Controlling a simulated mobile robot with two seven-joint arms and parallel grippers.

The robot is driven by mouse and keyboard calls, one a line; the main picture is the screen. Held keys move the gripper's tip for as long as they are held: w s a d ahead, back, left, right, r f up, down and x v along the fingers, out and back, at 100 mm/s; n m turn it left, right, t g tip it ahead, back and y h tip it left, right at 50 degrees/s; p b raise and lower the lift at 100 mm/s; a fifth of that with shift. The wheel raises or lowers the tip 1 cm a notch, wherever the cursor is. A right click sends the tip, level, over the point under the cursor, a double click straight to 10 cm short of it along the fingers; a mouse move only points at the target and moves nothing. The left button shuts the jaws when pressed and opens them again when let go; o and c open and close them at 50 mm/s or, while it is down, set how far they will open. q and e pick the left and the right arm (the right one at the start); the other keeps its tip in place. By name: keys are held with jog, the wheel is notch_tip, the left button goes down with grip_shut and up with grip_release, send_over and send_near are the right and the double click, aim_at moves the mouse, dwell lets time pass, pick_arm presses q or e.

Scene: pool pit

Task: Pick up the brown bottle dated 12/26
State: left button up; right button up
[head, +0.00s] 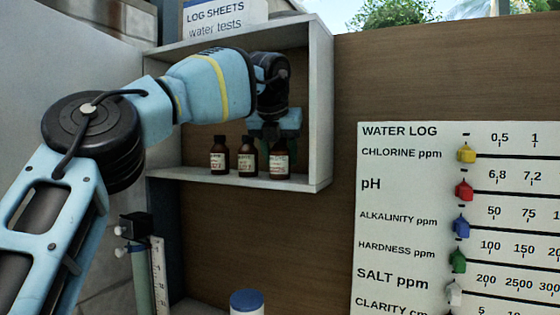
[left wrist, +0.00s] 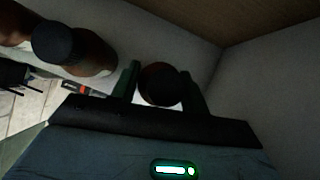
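Three small brown bottles with dark caps and pale labels stand upright on the shelf of a white open cabinet in the head view: the left bottle (head: 219,157), the middle bottle (head: 247,158) and the right bottle (head: 279,160). The dates are too small to read surely. My left gripper (head: 277,130) reaches into the cabinet at the right bottle's top. In the left wrist view its two fingers (left wrist: 164,88) stand on either side of that bottle (left wrist: 160,83); whether they press on it is unclear. Another bottle (left wrist: 85,50) is left of the fingers. My right gripper is out of view.
The cabinet (head: 322,110) has a right side wall close to the gripper. A log sheets box (head: 235,18) sits on top. A water log board (head: 400,230) with coloured sliders is at right. A blue-lidded container (head: 247,301) stands below.

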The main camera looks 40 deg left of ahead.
aim_at(276, 148)
pick_arm(q)
jog(key=c, duration=0.5)
jog(key=shift+c, duration=0.2)
jog(key=shift+r, duration=0.15)
